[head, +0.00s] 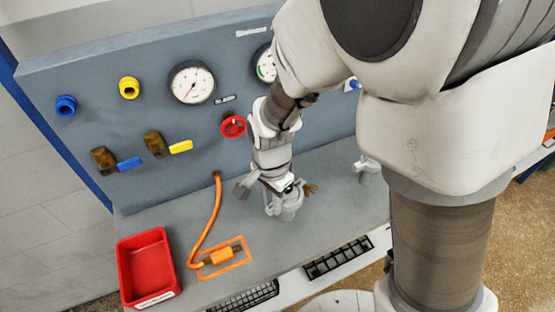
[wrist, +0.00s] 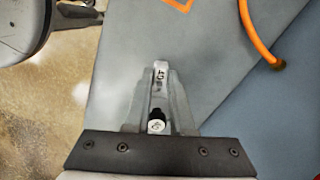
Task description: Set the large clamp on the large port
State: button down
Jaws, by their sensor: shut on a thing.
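My gripper (head: 270,187) points down over the bench in the head view and is shut on a grey metal part, which I take to be the large clamp. In the wrist view this clamp (wrist: 160,76) shows as a narrow pale piece marked "40" between the fingers. A brass-coloured piece (head: 310,188) sticks out right of the gripper. A pale grey cylindrical fitting (head: 287,211), apparently the large port, stands just below the gripper. The gripper hides much of both, so I cannot tell whether the clamp touches or surrounds the port.
Another pale fitting (head: 367,168) stands to the right, partly behind my arm. An orange cable (head: 207,225) runs to a plug in an orange outline. The gauge panel (head: 130,130) with valves rises behind.

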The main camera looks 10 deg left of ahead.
dwell(0.4)
jog(key=c, duration=0.7)
grip_release()
notch_tip(320, 180, up, 17)
jog(key=shift+r+p, duration=0.15)
jog(key=shift+p, duration=0.85)
jog(key=s+d+r+n+t, duration=0.2)
jog(key=d, duration=0.4)
jog(key=s+d+r+n+t, duration=0.1)
jog(key=s+d+r+n, duration=0.1)
jog(key=d, duration=0.5)
jog(key=s+d+r+n+t, duration=0.2)
jog(key=d+r+n, duration=0.1)
jog(key=d, duration=0.3)
jog(key=shift+s+d+r+n+t, duration=0.1)
jog(key=shift+s+d+n+t, duration=0.15)
jog(key=shift+s+n+t, duration=0.1)
